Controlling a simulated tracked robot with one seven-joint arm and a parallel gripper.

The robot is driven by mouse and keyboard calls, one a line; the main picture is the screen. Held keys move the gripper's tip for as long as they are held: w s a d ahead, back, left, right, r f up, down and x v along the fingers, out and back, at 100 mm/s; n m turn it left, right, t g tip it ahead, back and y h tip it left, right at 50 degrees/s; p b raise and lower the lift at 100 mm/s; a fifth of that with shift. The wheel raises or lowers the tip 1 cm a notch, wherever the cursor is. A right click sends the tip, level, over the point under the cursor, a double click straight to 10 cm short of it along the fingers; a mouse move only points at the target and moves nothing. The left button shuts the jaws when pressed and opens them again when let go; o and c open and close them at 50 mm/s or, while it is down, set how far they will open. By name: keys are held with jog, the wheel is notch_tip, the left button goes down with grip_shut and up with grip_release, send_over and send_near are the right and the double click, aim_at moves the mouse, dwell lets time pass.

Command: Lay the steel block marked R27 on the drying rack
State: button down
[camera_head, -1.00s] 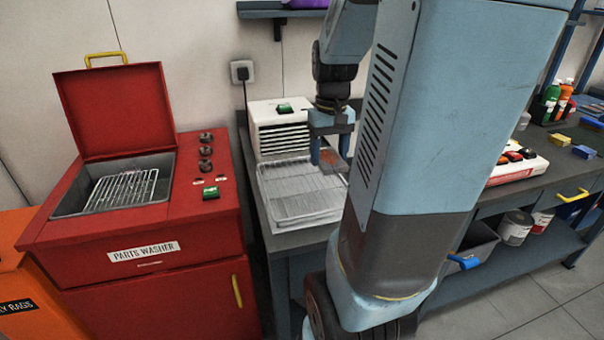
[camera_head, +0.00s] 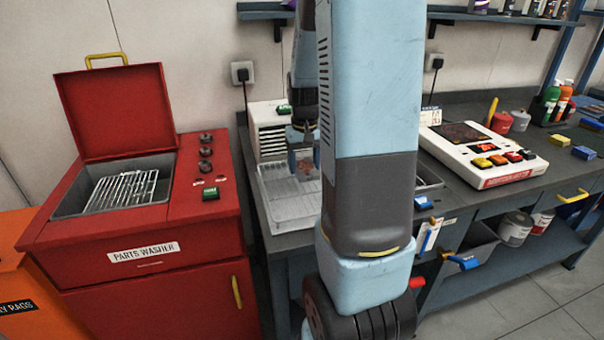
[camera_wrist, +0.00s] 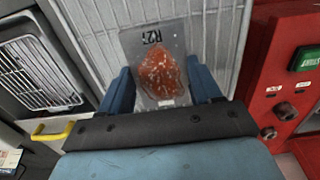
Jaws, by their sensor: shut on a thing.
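The steel block (camera_wrist: 160,62) is a grey plate with a dark R27 mark and a large orange-brown patch. My gripper (camera_wrist: 160,82) is shut on it, with a blue finger at each side. In the head view the block (camera_head: 305,167) shows small between the fingers of my gripper (camera_head: 303,160), partly behind my arm. The drying rack (camera_head: 284,199) is a pale wire rack in a white tray on the bench. Its bars (camera_wrist: 212,38) show behind the block in the wrist view. I cannot tell whether the block touches them.
A red parts washer (camera_head: 155,225) with its lid up and a wire basket inside stands left of the rack. A white vented unit (camera_head: 266,120) stands behind the rack. A white box with coloured buttons (camera_head: 482,155) sits on the bench at right. My arm hides the middle.

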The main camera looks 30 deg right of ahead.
aim_at(303, 166)
jog(key=shift+w+f, duration=0.25)
jog(key=shift+f, duration=1.6)
jog(key=shift+c, duration=1)
grip_release()
jog(key=shift+f, duration=0.1)
